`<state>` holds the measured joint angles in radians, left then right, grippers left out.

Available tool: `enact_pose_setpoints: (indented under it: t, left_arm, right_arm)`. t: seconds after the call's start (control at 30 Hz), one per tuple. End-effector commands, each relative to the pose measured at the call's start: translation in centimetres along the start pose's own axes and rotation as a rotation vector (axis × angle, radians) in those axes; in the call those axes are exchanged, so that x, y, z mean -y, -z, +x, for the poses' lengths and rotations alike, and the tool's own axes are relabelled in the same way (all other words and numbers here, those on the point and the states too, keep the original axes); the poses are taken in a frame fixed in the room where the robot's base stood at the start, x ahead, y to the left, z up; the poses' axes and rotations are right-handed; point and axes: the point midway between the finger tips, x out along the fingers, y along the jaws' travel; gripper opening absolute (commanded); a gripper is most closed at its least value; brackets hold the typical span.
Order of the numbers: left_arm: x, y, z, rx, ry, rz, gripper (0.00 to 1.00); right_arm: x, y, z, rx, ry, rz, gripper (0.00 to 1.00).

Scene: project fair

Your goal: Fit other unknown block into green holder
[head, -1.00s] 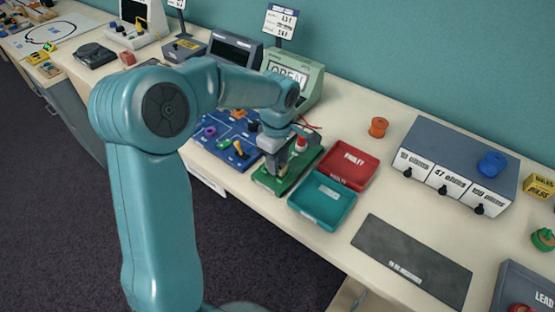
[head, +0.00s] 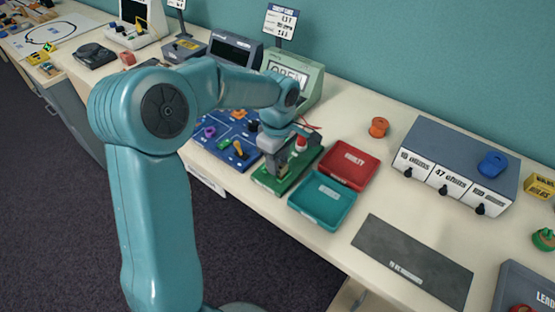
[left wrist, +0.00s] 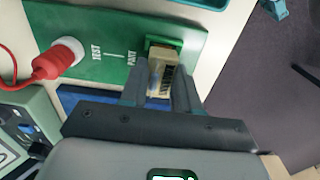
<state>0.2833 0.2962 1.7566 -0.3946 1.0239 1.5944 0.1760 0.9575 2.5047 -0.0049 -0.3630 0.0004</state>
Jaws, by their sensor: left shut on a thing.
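My left gripper (left wrist: 161,92) is shut on a tan block (left wrist: 162,76) with a dark striped marking, seen in the left wrist view. The block is at the green holder (left wrist: 166,43), a raised slot on a green board (left wrist: 115,40) marked TEST and PART. The block's far end meets the holder; I cannot tell how deep it sits. In the head view the left gripper (head: 279,170) points down over the green board (head: 296,176), and the block is mostly hidden. My right gripper is not in view.
A red plug (left wrist: 55,60) with a cable stands on the board. A red tray (head: 349,163) and a teal tray (head: 321,200) lie to its right, a blue board (head: 226,142) to its left. A grey drawer box (head: 455,150) stands farther right. A dark mat (head: 412,262) lies in front.

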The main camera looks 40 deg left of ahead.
Motion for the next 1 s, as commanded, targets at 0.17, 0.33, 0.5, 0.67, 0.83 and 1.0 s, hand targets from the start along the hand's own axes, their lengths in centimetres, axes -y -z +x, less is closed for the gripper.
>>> enact_pose_setpoints:
  t: [0.17, 0.33, 0.5, 0.67, 0.83, 1.0]
  left_arm:
    - [0.0, 0.01, -0.01, 0.0, 0.0, 0.0, 0.01]
    - [0.0, 0.01, 0.13, 0.0, 0.0, 0.0, 0.01]
    - [0.0, 0.01, 0.35, 0.0, 0.0, 0.0, 0.01]
    - [0.0, 0.01, 0.55, 0.0, 0.0, 0.0, 0.01]
    - [0.0, 0.01, 0.76, 0.0, 0.0, 0.0, 0.01]
    - [0.0, 0.01, 0.96, 0.0, 0.0, 0.0, 0.01]
  right_arm:
    - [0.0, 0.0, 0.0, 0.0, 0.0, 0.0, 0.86]
    - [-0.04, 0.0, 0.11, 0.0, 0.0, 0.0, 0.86]
    - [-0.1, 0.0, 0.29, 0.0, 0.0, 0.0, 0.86]
    - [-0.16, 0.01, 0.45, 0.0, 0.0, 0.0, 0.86]
    - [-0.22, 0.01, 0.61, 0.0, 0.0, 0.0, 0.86]
    - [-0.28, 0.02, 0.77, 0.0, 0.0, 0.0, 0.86]
